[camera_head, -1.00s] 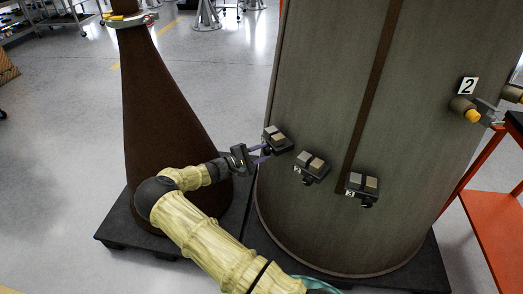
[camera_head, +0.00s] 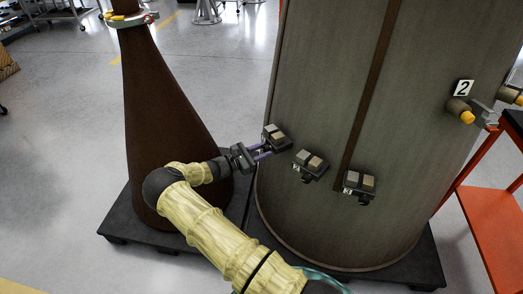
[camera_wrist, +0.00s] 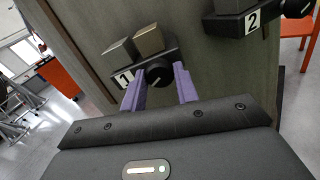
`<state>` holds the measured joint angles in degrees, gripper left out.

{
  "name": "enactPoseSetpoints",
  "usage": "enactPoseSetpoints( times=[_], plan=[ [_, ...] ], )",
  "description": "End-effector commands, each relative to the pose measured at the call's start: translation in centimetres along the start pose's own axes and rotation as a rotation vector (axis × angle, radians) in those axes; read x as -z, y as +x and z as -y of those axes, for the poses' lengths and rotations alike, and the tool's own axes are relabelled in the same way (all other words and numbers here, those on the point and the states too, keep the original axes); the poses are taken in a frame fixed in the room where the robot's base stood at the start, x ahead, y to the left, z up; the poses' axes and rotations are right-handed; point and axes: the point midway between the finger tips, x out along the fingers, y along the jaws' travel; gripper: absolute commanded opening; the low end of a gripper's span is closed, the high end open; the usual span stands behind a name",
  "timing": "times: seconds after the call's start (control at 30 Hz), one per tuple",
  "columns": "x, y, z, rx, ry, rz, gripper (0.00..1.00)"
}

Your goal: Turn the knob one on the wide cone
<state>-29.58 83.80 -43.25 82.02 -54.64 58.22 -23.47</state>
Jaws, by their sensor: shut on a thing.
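The wide cone (camera_head: 330,90) is a large grey-brown drum-like body on a dark pallet in the head view. Its knob one unit (camera_head: 276,138) is a dark box with two blocks on top, low on the left side. In the wrist view, the black knob (camera_wrist: 158,73) sits beside the label "1" (camera_wrist: 124,78). My gripper (camera_wrist: 160,88) has its purple fingers on either side of this knob, shut on it. In the head view, my gripper (camera_head: 262,151) reaches the unit from the left, and the knob is hidden there.
Unit 2 (camera_head: 311,165) and unit 3 (camera_head: 359,187) sit to the right on the same cone. A narrow brown cone (camera_head: 165,130) stands left, close to my arm. An orange cart (camera_head: 492,215) is at the right. Open floor lies at far left.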

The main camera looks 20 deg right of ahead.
Motion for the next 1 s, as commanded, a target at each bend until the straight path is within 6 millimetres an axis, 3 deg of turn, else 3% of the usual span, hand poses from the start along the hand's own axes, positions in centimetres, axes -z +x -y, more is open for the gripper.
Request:
enactPoseSetpoints(
  times=[0.5, 0.53, 0.6, 1.0],
  plan=[
    [0.10, -0.10, -0.07, -0.003, -0.026, -0.003, 0.07],
    [0.10, -0.10, -0.07, -0.003, -0.026, -0.002, 0.36],
    [0.09, -0.09, -0.06, -0.003, -0.026, -0.002, 0.50],
    [0.07, -0.47, -0.03, -0.001, -0.025, -0.001, 0.52]
  ],
)
